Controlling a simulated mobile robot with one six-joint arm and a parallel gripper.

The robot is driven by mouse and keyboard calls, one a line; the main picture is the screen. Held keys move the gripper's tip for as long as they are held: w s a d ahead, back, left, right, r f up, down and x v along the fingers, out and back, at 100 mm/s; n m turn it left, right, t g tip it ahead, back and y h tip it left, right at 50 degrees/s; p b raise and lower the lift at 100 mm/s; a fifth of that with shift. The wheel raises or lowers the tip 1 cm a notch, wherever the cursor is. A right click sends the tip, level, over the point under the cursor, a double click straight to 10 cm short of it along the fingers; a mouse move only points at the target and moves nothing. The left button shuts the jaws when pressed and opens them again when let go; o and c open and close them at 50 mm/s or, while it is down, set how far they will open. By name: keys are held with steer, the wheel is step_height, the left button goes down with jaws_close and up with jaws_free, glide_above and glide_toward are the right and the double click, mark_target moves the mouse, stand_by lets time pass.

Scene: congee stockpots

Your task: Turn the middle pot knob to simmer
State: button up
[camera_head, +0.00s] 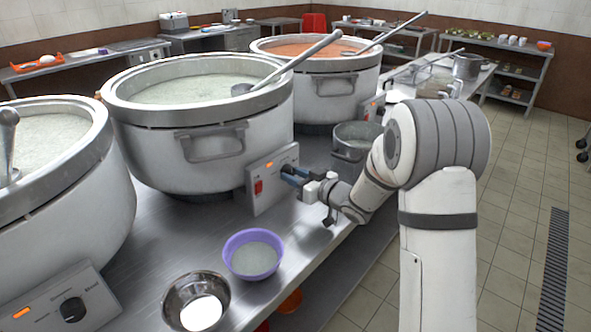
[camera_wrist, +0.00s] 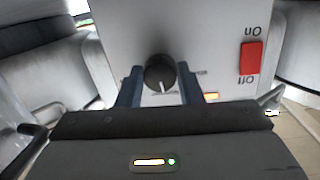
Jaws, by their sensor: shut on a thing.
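The middle pot (camera_head: 205,150) is a big white stockpot with pale congee and a ladle leaning in it. Its control panel (camera_head: 262,203) faces the counter's front edge, with a red switch (camera_head: 258,187) that also shows upside down in the wrist view (camera_wrist: 251,58). My gripper (camera_head: 290,174) reaches this panel, and its blue fingers hide the knob in the head view. In the wrist view, the dark round knob (camera_wrist: 159,72) sits between the fingertips, and my gripper (camera_wrist: 160,88) is shut on it. The knob's white pointer mark points down in that picture. The dial lettering is mostly hidden.
A left pot (camera_head: 62,205) and a far pot with orange contents (camera_head: 322,88) flank the middle one. A purple bowl (camera_head: 253,254) and a metal bowl (camera_head: 183,305) stand in front. A small steel pot (camera_head: 352,150) stands behind my gripper. The floor at right is clear.

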steer(key=shift+r+m+p, duration=0.1)
steer(key=shift+m+p, duration=0.3)
steer(key=shift+m, duration=0.1)
steer(key=o, duration=1)
steer(key=v, duration=0.7)
steer(key=shift+s+d, duration=0.25)
steer(key=shift+d, duration=0.1)
